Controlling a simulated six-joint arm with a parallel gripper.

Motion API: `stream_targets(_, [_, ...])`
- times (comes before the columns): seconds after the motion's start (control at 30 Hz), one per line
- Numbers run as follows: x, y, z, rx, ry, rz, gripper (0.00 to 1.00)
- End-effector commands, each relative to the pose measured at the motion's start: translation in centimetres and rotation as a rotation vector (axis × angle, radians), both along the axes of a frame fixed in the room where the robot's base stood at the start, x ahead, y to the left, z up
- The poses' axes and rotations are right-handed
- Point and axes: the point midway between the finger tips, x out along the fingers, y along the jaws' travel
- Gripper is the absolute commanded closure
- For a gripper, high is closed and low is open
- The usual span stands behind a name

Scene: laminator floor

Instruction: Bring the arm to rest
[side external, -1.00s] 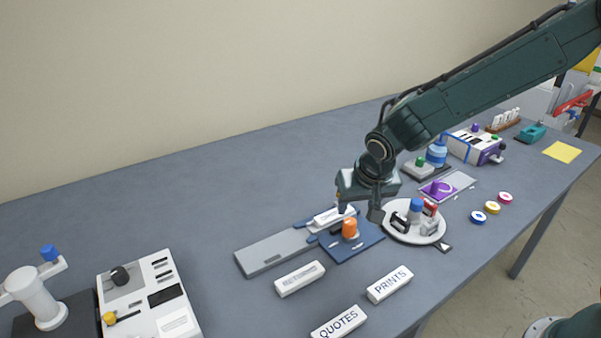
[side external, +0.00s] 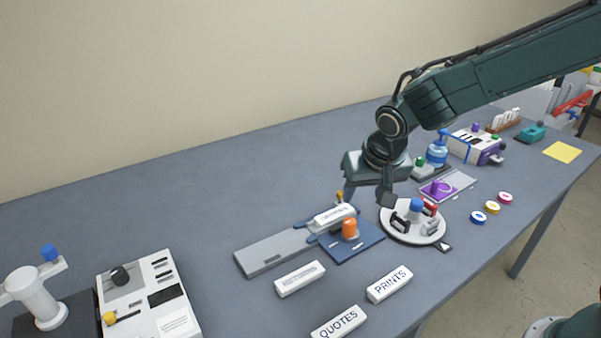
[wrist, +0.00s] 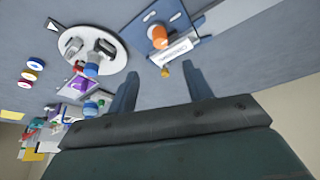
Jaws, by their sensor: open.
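My gripper (side external: 367,197) is open, its two fingers apart with nothing between them. In the side external view it hangs above the table, just behind the blue plate (side external: 367,240) and left of the round white tray (side external: 392,227). In the wrist view the two fingers (wrist: 155,88) point toward the blue plate, with bare table between them. A white labelled block (side external: 334,215) and an orange knob (side external: 349,228) are on the blue plate, a little apart from my fingers.
The round tray holds a blue-topped piece (side external: 417,206) and several small stamps. White blocks marked PRINTS (side external: 390,284) and QUOTES (side external: 339,323) lie in front. A white device (side external: 150,298) stands at left. The table (side external: 180,205) behind the grey plate (side external: 275,252) is clear.

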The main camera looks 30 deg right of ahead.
Motion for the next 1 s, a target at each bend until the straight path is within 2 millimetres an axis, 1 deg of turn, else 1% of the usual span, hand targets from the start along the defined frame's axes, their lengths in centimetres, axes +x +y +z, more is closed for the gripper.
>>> stream_targets(0.17, [-1.0,-1.0,1.5,0.01,-0.004,0.014,0.49])
stream_targets(0.37, [-3.5,-2.9,4.4,0.024,-0.007,0.055,0.49])
stream_targets(0.5, [-5.8,-4.4,6.4,0.034,-0.015,0.093,0.49])
stream_targets(0.7, [-9.5,-6.2,8.7,0.04,-0.026,0.153,0.49])
stream_targets(1.0, [-15.3,-8.2,10.8,0.032,-0.053,0.248,0.49])
